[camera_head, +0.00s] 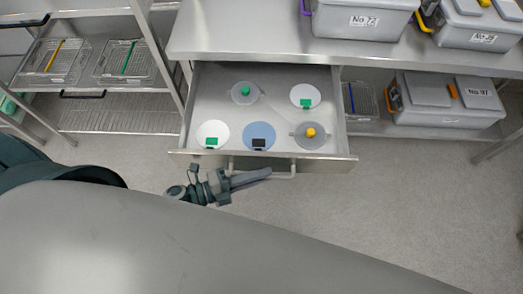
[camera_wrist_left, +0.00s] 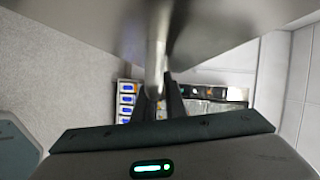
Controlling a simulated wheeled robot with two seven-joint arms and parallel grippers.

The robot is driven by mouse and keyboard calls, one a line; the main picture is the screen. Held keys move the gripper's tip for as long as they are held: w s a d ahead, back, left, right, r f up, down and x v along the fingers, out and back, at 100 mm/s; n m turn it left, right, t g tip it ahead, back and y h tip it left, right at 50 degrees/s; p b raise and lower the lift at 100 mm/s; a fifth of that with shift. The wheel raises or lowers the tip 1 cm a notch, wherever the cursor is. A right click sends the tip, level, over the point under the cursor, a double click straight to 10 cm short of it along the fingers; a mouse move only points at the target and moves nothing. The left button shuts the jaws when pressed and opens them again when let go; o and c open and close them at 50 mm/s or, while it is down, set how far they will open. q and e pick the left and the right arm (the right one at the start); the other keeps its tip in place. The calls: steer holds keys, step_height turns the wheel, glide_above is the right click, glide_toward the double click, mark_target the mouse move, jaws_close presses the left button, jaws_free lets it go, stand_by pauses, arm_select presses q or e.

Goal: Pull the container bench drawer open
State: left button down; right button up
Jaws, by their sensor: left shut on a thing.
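The container bench drawer (camera_head: 330,130) is a metal drawer pulled out from under the steel bench, seen from above in the head view. Inside lie several round lids, white, grey and blue, with small green, black and yellow knobs. Its bar handle (camera_head: 283,176) runs along the front face. My left gripper (camera_head: 262,175) is at the handle's left half, shut on it. In the left wrist view the handle (camera_wrist_left: 157,60) runs up from between the dark fingers (camera_wrist_left: 160,100). My right gripper is not in view.
The bench top (camera_head: 240,30) carries grey containers (camera_head: 360,20) at the right. A shelf below holds another container (camera_head: 445,100). Grey floor (camera_head: 420,200) is clear at the right.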

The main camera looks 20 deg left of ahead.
arm_select(q)
steer(key=s, duration=0.1)
steer(key=s+d, duration=0.1)
steer(key=s, duration=0.1)
steer(key=shift+s, duration=0.3)
steer(key=c, duration=1.8)
jaws_free()
steer(key=shift+a, duration=0.1)
